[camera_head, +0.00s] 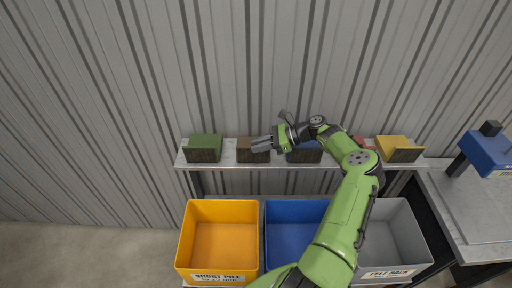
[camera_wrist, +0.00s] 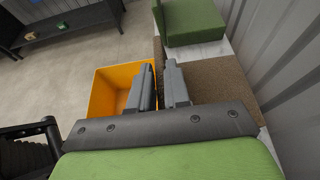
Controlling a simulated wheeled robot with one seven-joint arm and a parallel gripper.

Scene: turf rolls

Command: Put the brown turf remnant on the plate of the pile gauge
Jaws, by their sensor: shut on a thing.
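The brown turf remnant (camera_head: 250,157) lies on the narrow wall shelf, between the green and blue remnants. It also shows in the wrist view (camera_wrist: 212,78), where its flat part lies right of the fingers and a thin upright edge shows between them. My gripper (camera_head: 264,143) is at the brown remnant, shut on that edge; the fingers also show in the wrist view (camera_wrist: 160,88). The remnant still appears to rest on the shelf. The pile gauge (camera_head: 488,153), with a blue head and dark post, stands on the bench at far right. A flat grey surface (camera_head: 470,205) lies before it.
The shelf (camera_head: 225,165) also holds green (camera_head: 205,142), blue (camera_head: 305,153), red (camera_head: 358,141) and yellow (camera_head: 394,143) remnants. Below stand an orange-yellow bin (camera_head: 222,207), a blue bin (camera_head: 285,240) and a grey bin (camera_head: 405,235). A corrugated wall rises close behind the shelf.

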